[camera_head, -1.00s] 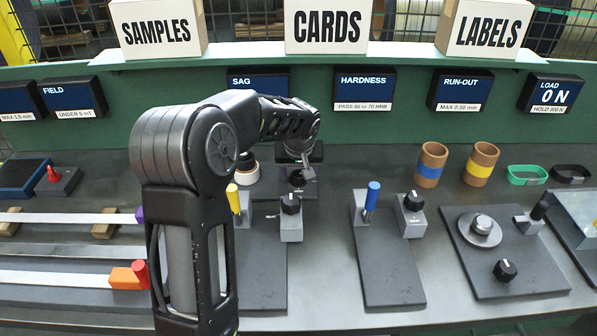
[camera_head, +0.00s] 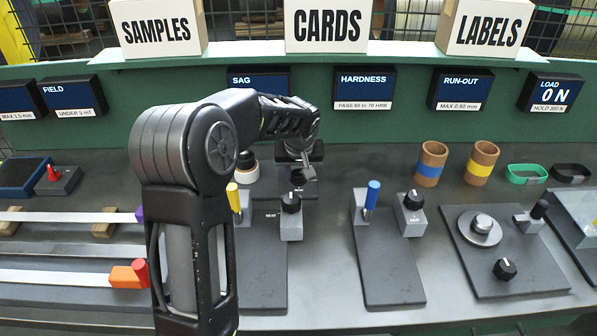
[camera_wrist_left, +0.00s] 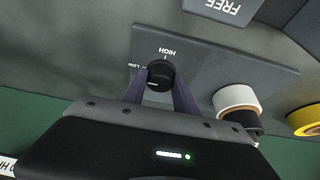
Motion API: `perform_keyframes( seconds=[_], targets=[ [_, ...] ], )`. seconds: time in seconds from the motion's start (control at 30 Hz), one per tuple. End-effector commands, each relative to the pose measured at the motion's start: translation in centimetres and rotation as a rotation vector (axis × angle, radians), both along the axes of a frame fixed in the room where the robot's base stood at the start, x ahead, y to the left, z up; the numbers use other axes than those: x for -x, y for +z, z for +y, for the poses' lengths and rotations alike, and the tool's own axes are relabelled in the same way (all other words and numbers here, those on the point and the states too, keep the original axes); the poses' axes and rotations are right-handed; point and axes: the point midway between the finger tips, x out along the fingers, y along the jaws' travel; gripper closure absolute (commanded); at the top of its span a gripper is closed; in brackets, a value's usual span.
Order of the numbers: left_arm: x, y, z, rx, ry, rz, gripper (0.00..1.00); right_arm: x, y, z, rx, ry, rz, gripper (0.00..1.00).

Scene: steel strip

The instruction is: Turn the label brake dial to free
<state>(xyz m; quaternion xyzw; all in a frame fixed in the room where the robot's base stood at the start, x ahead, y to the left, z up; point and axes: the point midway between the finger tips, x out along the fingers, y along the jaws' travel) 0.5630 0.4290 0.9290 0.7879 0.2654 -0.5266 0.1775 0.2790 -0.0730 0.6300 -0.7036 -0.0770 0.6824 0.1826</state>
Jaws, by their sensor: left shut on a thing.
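My left gripper (camera_wrist_left: 160,93) is shut on a small black dial (camera_wrist_left: 160,74) with HIGH and LOW printed beside it, on a grey plate near the green back panel. This dial also shows in the head view (camera_head: 297,178), partly hidden by the gripper. A grey block (camera_wrist_left: 222,6) in the wrist view carries the word FREE. In the head view a grey block with a black knob (camera_head: 291,203) stands nearer the front than the gripped dial; its print is too small to read. My right gripper is not in view.
A yellow handle (camera_head: 233,198) stands close to my left arm. A blue-handled fixture (camera_head: 371,196) stands to the right, with bare bench between.

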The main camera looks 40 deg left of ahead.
Motion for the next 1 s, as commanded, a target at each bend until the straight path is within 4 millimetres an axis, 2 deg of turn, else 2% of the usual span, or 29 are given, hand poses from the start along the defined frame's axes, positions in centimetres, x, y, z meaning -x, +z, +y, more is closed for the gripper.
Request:
perform_keyframes(
  seconds=[0.47, 1.0],
  targets=[
    [-0.1, -0.2, -0.1, -0.001, 0.094, -0.001, 1.0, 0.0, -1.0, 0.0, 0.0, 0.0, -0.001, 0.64],
    [-0.4, -0.1, -0.3, -0.002, 0.533, -0.001, 1.0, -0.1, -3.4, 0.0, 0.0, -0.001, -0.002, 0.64]
  ],
)
